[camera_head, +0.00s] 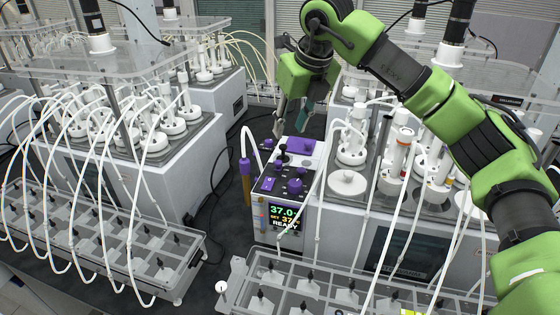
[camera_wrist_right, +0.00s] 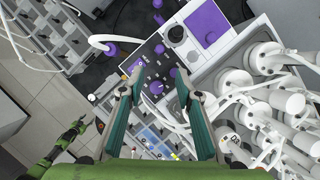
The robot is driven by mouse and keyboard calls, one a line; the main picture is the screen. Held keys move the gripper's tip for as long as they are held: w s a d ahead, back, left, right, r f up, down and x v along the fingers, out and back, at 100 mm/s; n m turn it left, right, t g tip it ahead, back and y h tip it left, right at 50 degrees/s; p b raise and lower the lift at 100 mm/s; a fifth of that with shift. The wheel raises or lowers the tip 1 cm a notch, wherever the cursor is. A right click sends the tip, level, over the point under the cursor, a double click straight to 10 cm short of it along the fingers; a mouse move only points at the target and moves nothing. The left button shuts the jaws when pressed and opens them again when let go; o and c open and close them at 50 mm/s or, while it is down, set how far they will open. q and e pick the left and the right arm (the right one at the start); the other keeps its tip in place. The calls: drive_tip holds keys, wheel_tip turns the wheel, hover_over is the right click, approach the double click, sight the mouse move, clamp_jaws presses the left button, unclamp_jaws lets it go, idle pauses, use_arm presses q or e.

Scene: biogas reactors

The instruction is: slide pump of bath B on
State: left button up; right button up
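A bath control unit (camera_head: 283,195) stands in the middle of the head view. Its screen (camera_head: 284,218) reads 37.0, a set value near 37 and READY. Its dark top panel carries several purple knobs and a small purple part (camera_head: 268,185). In the right wrist view the panel (camera_wrist_right: 150,72) lies just beyond the fingertips. I cannot make out a bath letter or tell which control is the pump slide. My right gripper (camera_head: 291,129) is open and empty above and behind the panel; its spread fingers show in the wrist view (camera_wrist_right: 156,84). A small green arm (camera_wrist_right: 72,135), perhaps my left, shows there; its fingers are unclear.
White-capped bottles (camera_head: 400,150) stand in the bath to the right. A purple-topped tube (camera_head: 246,175) stands left of the unit. Racks with tubing (camera_head: 110,235) fill the left and front (camera_head: 300,290). White hoses arch close to the panel.

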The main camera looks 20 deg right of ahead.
sight(279, 162)
drive_tip(key=p+x, duration=0.4)
drive_tip(key=x, duration=0.7)
drive_tip(key=shift+a+f+p, duration=0.1)
drive_tip(key=shift+f+p, duration=0.25)
drive_tip(key=shift+w+f, duration=0.25)
drive_tip(key=shift+f, duration=0.3)
clamp_jaws()
